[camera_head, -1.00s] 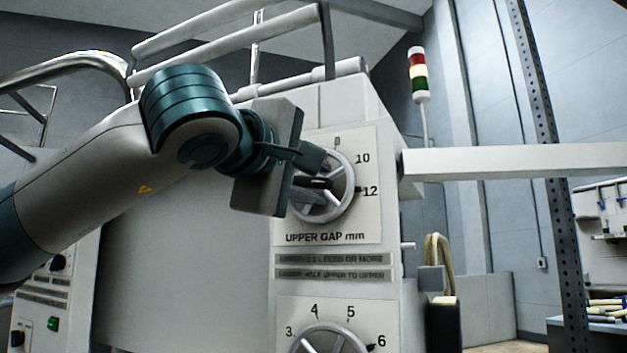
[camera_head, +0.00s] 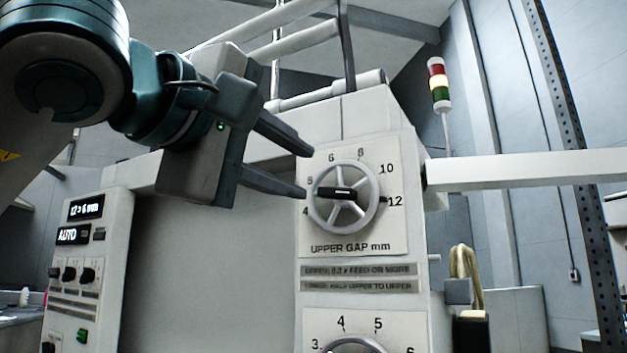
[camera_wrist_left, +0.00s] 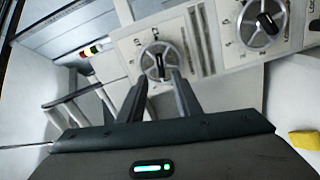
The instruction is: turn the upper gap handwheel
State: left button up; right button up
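The upper gap handwheel (camera_head: 372,219) is a grey spoked wheel with a black grip bar across its hub, on a white dial plate (camera_head: 320,232) marked "UPPER GAP mm". A black mark on its right rim sits by the 12. My left gripper (camera_head: 308,173) is open and empty, just left of the wheel, its two dark fingers pointing toward it. In the left wrist view the handwheel (camera_wrist_left: 160,60) shows beyond and between the fingertips (camera_wrist_left: 160,77), with nothing held. My right gripper is not in view.
A second handwheel (camera_head: 356,346) sits below, partly cut off. A control panel (camera_head: 118,225) with a display reading about "12 > 6 mm" is at left. A white beam (camera_head: 520,170) juts out right of the dial. A signal light (camera_head: 438,84) stands behind.

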pick_arm(q)
jog(key=shift+v, duration=2.3)
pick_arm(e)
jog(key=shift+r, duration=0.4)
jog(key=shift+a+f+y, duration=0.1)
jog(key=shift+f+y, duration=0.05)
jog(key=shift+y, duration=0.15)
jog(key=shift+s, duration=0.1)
